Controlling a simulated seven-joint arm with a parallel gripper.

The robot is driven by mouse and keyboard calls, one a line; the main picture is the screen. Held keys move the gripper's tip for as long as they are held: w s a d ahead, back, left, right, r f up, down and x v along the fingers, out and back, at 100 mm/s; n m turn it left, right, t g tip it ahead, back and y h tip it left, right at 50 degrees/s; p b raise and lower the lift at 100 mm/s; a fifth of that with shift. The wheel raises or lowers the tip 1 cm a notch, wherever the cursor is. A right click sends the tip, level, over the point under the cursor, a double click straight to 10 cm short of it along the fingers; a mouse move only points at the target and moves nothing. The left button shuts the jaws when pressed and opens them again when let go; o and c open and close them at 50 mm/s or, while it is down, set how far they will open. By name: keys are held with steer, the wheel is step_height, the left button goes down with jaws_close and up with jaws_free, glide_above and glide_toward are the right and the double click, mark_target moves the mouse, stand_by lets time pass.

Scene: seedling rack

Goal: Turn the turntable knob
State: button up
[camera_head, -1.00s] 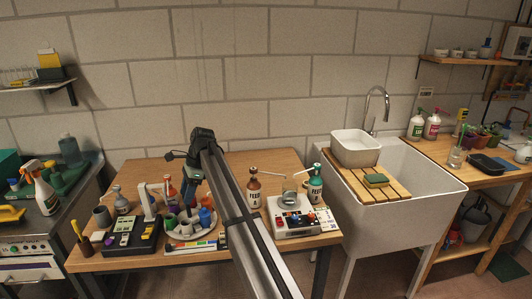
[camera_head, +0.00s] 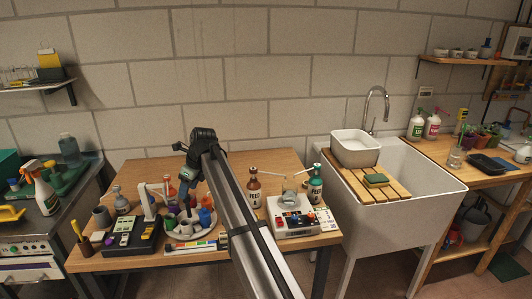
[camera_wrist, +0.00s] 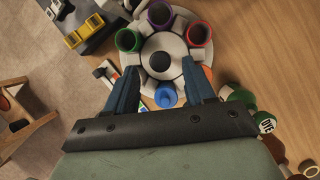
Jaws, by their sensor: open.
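The turntable (camera_wrist: 150,45) is a round white disc carrying several coloured pots. In the wrist view a dark round piece (camera_wrist: 160,62) on a pale hub, seemingly the knob, is at its centre. My gripper (camera_wrist: 160,78) is open, its two blue fingers apart on either side of the near part of the disc. A blue object (camera_wrist: 166,96) shows between the fingers, and I see no contact with it. In the head view the turntable (camera_head: 208,230) stands on the wooden table, and my gripper (camera_head: 184,192) points down over it, partly hiding it.
A black device with yellow keys (camera_head: 130,238) stands left of the turntable, and a white control box (camera_head: 300,222) stands right. A brown bottle (camera_head: 254,190) and a teal bottle (camera_head: 315,188) stand near the box. The back of the table is clear.

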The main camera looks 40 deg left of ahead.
steer(key=v, duration=1.1)
steer(key=shift+w+d+f+n+t+y, duration=0.25)
steer(key=shift+w+d+n+t, duration=0.55)
steer(key=shift+w+d, duration=1.95)
steer(key=shift+w+d+f+n+t+y, duration=0.25)
steer(key=shift+w+d+t, duration=0.95)
steer(key=shift+w, duration=3.1)
steer(key=shift+w+d+f+n+t+y, duration=0.1)
steer(key=shift+w+d+f+n+t, duration=0.5)
steer(key=shift+w+d, duration=2.2)
steer(key=shift+w+a+r+t, duration=0.3)
steer(key=shift+w+a, duration=0.4)
steer(key=shift+s+a, duration=0.1)
steer(key=s+a+r+n+g, duration=0.25)
steer(key=s+a+n, duration=0.25)
steer(key=s+a, duration=1.65)
steer(key=n+g+h, duration=0.2)
steer(key=n+h, duration=0.3)
steer(key=n, duration=0.1)
glide_above(188, 206)
steer(key=f, duration=1.4)
steer(key=shift+w+a+f, duration=0.1)
steer(key=shift+w+a, duration=0.1)
steer(key=shift+a, duration=0.15)
steer(key=shift+c, duration=0.4)
